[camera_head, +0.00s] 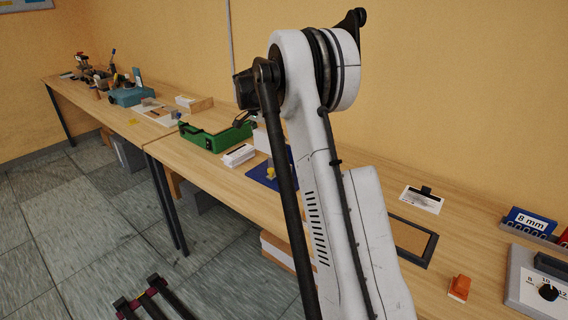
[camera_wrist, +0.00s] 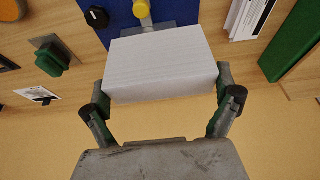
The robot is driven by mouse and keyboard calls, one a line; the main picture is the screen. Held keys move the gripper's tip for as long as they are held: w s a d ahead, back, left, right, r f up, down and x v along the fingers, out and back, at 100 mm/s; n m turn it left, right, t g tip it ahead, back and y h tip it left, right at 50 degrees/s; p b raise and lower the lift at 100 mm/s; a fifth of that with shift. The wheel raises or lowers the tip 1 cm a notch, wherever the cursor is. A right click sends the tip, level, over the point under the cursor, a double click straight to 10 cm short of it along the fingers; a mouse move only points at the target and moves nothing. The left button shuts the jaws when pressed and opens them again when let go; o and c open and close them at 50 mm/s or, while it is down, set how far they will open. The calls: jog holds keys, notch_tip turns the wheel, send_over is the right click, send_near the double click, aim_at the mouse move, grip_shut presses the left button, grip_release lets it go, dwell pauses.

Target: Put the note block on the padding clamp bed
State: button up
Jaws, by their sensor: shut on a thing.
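The note block (camera_wrist: 160,64) is a white block of paper, seen in the wrist view between the fingers of my gripper (camera_wrist: 162,100). My gripper is shut on its two sides. Behind the block in that view lies a blue bed (camera_wrist: 187,13) with a yellow knob (camera_wrist: 141,9) and a black knob (camera_wrist: 96,17), which looks like the padding clamp bed. The block hides much of it; the gap between them is unclear. In the head view the blue bed (camera_head: 257,173) stands on the bench, partly behind my arm. My gripper is hidden there.
A green case (camera_head: 212,137) and a white paper stack (camera_head: 239,155) stand left of the bed on the bench (camera_head: 225,180). Right of my arm are a dark-framed tray (camera_head: 410,238), an orange block (camera_head: 460,287) and a dial box (camera_head: 540,285). The bench front is fairly clear.

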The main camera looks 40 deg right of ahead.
jog(key=shift+w+d+f+p, duration=0.15)
jog(key=shift+d+f+p, duration=0.15)
jog(key=shift+d+f, duration=2.5)
jog(key=shift+w+d+f+p, duration=0.15)
jog(key=shift+d+f+p, duration=0.15)
jog(key=shift+d+f, duration=2.5)
jog(key=shift+d+r, duration=0.15)
jog(key=o, duration=0.9)
